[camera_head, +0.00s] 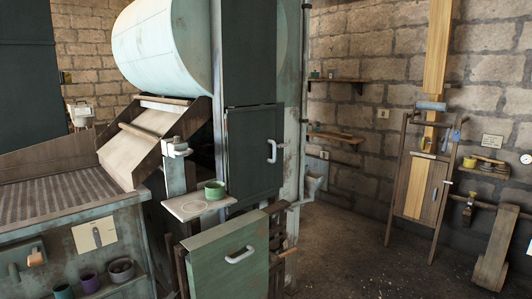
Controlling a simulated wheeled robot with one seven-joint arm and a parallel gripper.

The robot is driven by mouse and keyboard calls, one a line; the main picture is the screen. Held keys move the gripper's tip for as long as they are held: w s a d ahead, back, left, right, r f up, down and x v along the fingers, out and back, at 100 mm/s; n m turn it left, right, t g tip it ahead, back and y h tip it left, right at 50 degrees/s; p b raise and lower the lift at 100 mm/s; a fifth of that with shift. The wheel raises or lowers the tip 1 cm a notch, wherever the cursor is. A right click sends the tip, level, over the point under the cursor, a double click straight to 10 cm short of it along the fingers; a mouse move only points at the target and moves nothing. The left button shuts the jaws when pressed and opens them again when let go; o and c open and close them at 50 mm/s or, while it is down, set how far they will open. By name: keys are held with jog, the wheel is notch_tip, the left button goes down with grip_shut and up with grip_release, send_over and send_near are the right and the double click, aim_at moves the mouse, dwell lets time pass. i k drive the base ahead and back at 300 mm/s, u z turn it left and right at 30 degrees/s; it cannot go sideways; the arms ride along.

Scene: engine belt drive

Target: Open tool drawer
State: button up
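A green, worn front panel (228,264) with a pale bar handle (241,255) stands low at the bottom centre. It may be the tool drawer, but I cannot tell for sure. It looks set in a dark wooden frame, and its lower part is cut off by the picture's edge. Above and behind it, a dark green cabinet door (251,160) with a pale upright handle (272,151) appears shut. My gripper is not seen in this view.
A ribbed bench (62,197) with several pots below is at left. A wooden stand (415,185) is at right. Open floor (340,250) lies between.

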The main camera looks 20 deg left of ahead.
aim_at(195, 141)
jog(key=u, duration=0.1)
jog(key=i, duration=4.4)
jog(key=u, duration=0.35)
jog(key=i, duration=2.35)
jog(key=u, duration=1)
jog(key=i, duration=0.95)
jog(key=u, duration=2.05)
jog(key=i, duration=1.05)
jog(key=u, duration=0.75)
